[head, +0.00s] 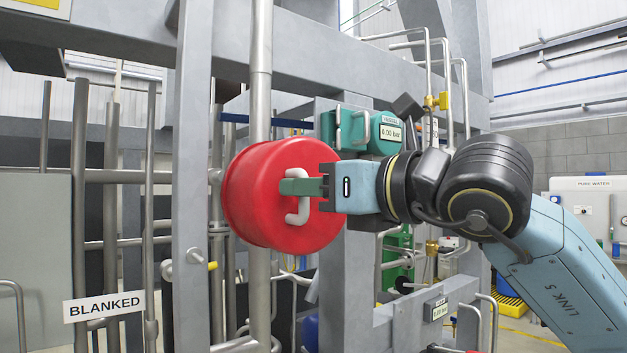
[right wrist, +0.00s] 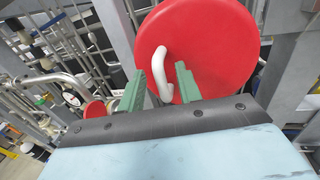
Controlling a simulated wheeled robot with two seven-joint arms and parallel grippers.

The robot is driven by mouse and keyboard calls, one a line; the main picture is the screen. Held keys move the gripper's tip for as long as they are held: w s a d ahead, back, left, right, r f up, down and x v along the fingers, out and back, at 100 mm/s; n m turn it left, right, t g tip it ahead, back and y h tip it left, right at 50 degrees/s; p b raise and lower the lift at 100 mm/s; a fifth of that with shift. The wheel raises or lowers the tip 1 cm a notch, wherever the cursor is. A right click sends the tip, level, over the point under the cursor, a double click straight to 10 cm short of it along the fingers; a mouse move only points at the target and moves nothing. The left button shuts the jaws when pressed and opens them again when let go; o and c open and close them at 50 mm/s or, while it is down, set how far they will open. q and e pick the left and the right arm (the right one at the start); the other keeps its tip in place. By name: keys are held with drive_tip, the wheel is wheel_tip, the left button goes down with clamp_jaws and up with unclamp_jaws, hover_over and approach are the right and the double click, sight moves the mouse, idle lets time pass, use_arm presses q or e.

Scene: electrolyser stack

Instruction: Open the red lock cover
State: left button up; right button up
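The red lock cover (head: 252,205) is a large round red drum set around a vertical grey pipe, in the middle of the head view. A white bent handle (head: 303,210) sits on its flat face. My right gripper (head: 284,186) is at this face, its green fingers overlapping the handle. In the right wrist view, the red cover (right wrist: 215,45) fills the top, and the white handle (right wrist: 161,78) stands between the two spread fingers (right wrist: 160,70). A gap shows beside the handle, so the fingers look open around it. My left gripper is not in view.
A vertical grey pipe (head: 261,80) and a thick frame post (head: 193,130) stand close to the cover. A green gauge box (head: 387,133) reading 0.00 bar is behind my right wrist. A "BLANKED" sign (head: 104,306) is lower left.

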clamp_jaws()
drive_tip(key=shift+d, duration=0.2)
idle(0.3)
